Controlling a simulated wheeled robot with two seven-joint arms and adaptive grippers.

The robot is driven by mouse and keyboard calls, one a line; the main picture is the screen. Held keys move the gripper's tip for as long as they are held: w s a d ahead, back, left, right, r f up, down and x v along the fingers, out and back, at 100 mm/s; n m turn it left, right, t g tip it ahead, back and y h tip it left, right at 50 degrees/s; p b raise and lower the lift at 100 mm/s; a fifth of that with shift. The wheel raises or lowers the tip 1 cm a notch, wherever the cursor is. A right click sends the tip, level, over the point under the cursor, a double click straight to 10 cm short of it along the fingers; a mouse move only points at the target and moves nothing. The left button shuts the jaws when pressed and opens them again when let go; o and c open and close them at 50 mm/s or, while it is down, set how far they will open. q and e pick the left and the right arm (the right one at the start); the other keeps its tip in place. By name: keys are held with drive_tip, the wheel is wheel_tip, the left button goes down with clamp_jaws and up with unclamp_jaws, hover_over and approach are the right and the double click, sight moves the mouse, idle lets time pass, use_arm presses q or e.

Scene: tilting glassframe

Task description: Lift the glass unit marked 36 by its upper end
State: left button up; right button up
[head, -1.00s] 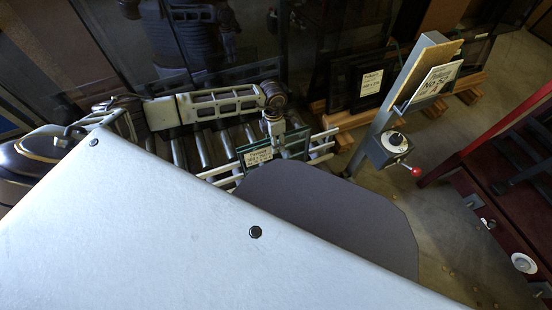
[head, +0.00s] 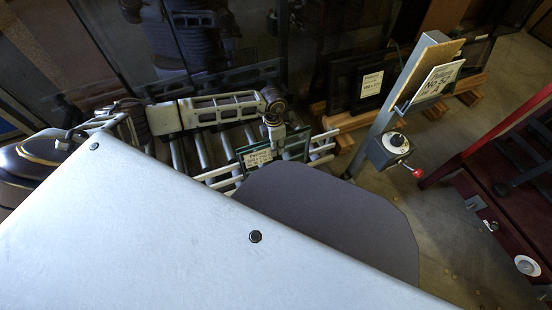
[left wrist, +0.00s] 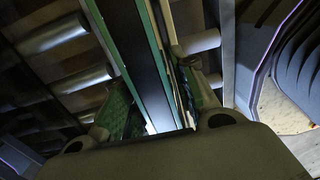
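A glass unit with green edges and a white label (head: 258,158) stands tilted at the roller bed in the head view. The label is too small to read, so I cannot confirm the number 36. My left gripper (head: 276,141) is at the upper end of this unit, pointing down. In the left wrist view, the unit's edge (left wrist: 150,60), green panes with a dark strip between, runs between the spread fingers of my left gripper (left wrist: 160,100). Contact at the pads is not clear. My right gripper is in neither view.
White rollers (head: 202,148) lie under and beside the unit. A grey post with a dial box (head: 390,147) and red knob stands to the right. A dark framed panel (head: 345,82) rests on wooden blocks behind. A large pale panel fills the foreground.

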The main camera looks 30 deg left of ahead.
use_arm(q)
clamp_jaws()
drive_tip(key=shift+w+r, duration=0.15)
drive_tip(key=shift+r, duration=0.15)
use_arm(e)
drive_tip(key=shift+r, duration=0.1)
